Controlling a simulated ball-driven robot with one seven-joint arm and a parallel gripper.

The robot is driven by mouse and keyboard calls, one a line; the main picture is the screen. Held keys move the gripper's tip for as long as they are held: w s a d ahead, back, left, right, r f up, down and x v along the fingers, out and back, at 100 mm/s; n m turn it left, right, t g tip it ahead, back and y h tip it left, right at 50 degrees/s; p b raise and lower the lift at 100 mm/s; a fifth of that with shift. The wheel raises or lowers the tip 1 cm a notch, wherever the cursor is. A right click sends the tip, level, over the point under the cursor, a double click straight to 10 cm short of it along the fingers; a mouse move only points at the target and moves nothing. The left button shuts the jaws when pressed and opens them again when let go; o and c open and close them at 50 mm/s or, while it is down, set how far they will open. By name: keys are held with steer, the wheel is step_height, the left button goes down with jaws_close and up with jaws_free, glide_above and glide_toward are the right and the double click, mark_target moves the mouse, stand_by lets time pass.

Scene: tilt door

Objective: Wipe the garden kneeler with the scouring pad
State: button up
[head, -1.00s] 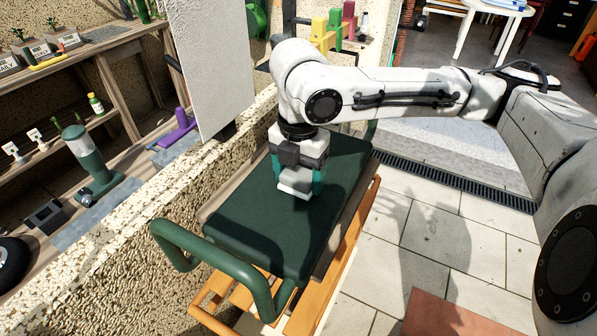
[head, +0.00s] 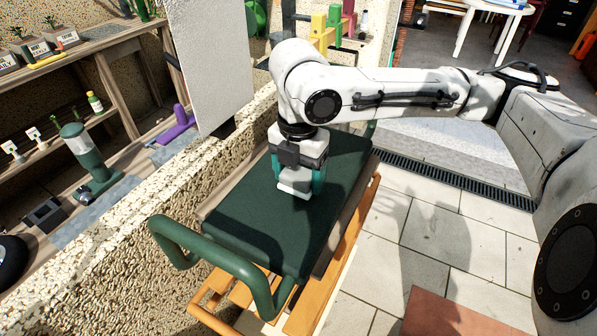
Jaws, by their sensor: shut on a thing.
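The garden kneeler (head: 255,225) has a dark green padded top and a green tubular handle (head: 215,258) at its near end. It rests on an orange-brown slatted wooden stand beside the rough wall. My gripper (head: 294,190) points down over the middle of the pad, low at its surface. I cannot tell whether the pad touches the kneeler. Teal parts show beside the white finger block.
A rough stone wall (head: 130,260) runs along the left of the kneeler, with a white panel (head: 208,65) standing above it. Shelves with bottles and tools lie beyond. Pale floor tiles (head: 440,240) on the right are clear, with a reddish mat (head: 455,312) in front.

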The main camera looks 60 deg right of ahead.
steer(key=shift+f+b, duration=0.45)
steer(key=shift+f, duration=0.2)
steer(key=shift+w+d+r+p, duration=0.1)
steer(key=shift+w+d+p, duration=0.1)
steer(key=shift+d, duration=2.65)
steer(key=shift+w+d+p, duration=0.1)
steer(key=shift+d+p, duration=0.05)
steer(key=shift+d, duration=2.7)
steer(key=shift+a, duration=0.15)
